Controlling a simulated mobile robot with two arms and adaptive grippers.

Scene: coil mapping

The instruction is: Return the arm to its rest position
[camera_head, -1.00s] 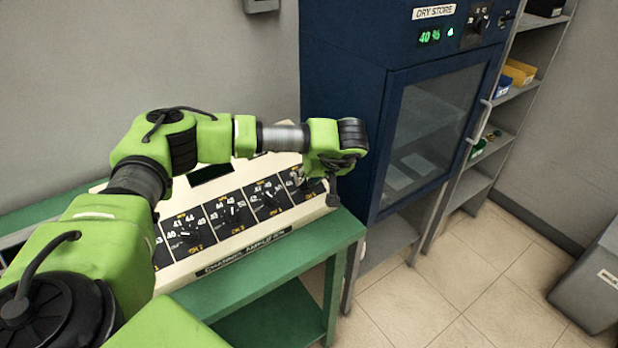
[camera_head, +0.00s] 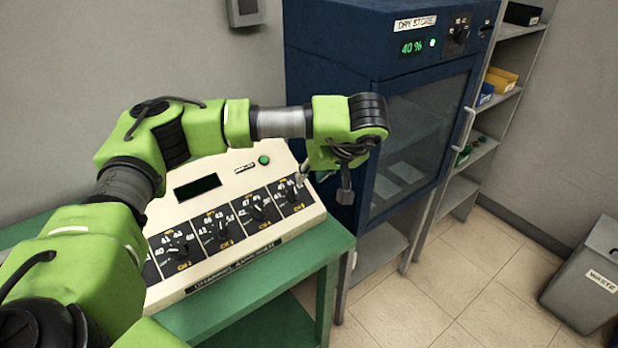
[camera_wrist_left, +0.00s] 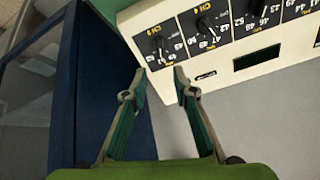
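My left arm (camera_head: 205,125) is green with black joints and reaches from the lower left over a cream channel unit (camera_head: 215,185) with dark dial panels. My left gripper (camera_head: 324,187) hangs at its end, near the unit's right end and in front of the blue cabinet. In the left wrist view, the left gripper (camera_wrist_left: 160,83) has its two fingertips apart, with nothing between them. The unit's dials (camera_wrist_left: 205,27) show beyond the fingertips, which look clear of them. My right gripper is in neither view.
The unit stands on a green bench (camera_head: 337,243) against the grey wall. A blue dry store cabinet (camera_head: 330,70) reading 40 % stands right of it, then a grey shelf (camera_head: 485,150). A grey waste bin (camera_head: 590,275) stands at far right. The tiled floor (camera_head: 450,285) between is clear.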

